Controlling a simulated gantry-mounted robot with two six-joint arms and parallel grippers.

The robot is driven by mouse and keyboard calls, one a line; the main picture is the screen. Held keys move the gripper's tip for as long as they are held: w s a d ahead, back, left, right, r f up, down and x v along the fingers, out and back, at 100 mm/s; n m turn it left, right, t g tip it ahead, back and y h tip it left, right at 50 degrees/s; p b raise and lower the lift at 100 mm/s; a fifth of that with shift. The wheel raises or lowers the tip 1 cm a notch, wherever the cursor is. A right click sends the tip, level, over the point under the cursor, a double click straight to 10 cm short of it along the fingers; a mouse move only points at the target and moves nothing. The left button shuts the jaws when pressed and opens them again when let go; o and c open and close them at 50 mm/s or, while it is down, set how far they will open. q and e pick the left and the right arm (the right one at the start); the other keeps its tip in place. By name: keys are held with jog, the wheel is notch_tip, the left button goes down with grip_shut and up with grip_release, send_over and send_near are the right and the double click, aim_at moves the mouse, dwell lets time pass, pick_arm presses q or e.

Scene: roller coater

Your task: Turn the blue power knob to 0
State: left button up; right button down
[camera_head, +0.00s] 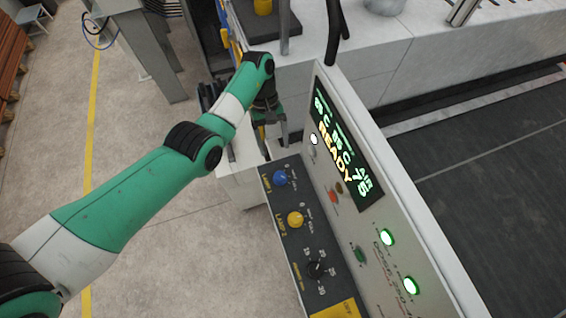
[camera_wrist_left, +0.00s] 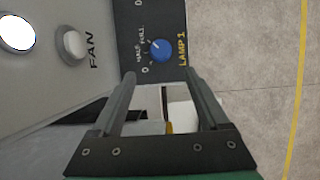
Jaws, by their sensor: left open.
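The blue knob (camera_head: 281,178) sits at the far end of the dark control panel, by the label LAMP 1. It also shows in the left wrist view (camera_wrist_left: 161,50), beside the markings 0, HALF and FULL; I cannot tell surely which its pale pointer mark meets. My left gripper (camera_head: 272,138) is open and empty, just beyond the panel's far edge. In the left wrist view its two fingers (camera_wrist_left: 161,78) point toward the knob, with the knob ahead of and between the tips, apart from them. My right gripper is not in view.
A yellow knob (camera_head: 296,219) and a black dial (camera_head: 316,269) sit nearer on the panel. The upright display panel (camera_head: 345,150), reading READY, rises on the right, with a white FAN button (camera_wrist_left: 73,44) on it. Open floor lies left of the panel.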

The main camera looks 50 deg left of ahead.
aim_at(280, 175)
pick_arm(q)
jog(key=x, duration=1.1)
jog(key=shift+s+d+f+b, duration=0.1)
jog(key=shift+d+f+b, duration=0.1)
jog(key=shift+b, duration=0.15)
jog(key=shift+r, duration=0.1)
grip_shut()
